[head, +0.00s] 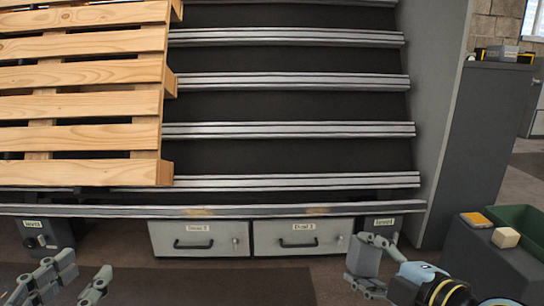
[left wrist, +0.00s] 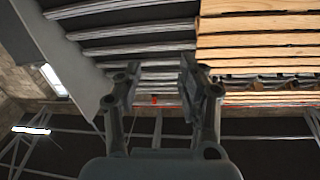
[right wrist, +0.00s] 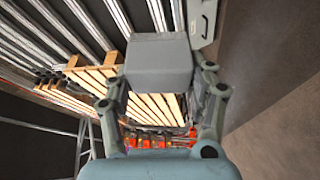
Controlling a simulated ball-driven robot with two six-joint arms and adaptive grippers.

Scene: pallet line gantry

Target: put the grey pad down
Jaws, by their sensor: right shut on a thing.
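The grey pad (head: 362,258) is a plain block at the lower right of the head view, in front of the drawers. It fills the upper middle of the right wrist view (right wrist: 160,62). My right gripper (head: 376,264) is shut on it, with the fingers (right wrist: 160,88) at its two sides. The pad is held in the air, apart from any surface that I can see. My left gripper (head: 82,275) is open and empty at the lower left of the head view. Its spread fingers also show in the left wrist view (left wrist: 158,85).
A wooden pallet (head: 80,135) lies on the railed rack at left; the rails (head: 290,130) at right are bare. Two drawers (head: 305,237) sit below. At right, a dark stand (head: 490,262) bears a yellow-topped block (head: 476,220), a beige block (head: 505,237) and a green bin (head: 520,216).

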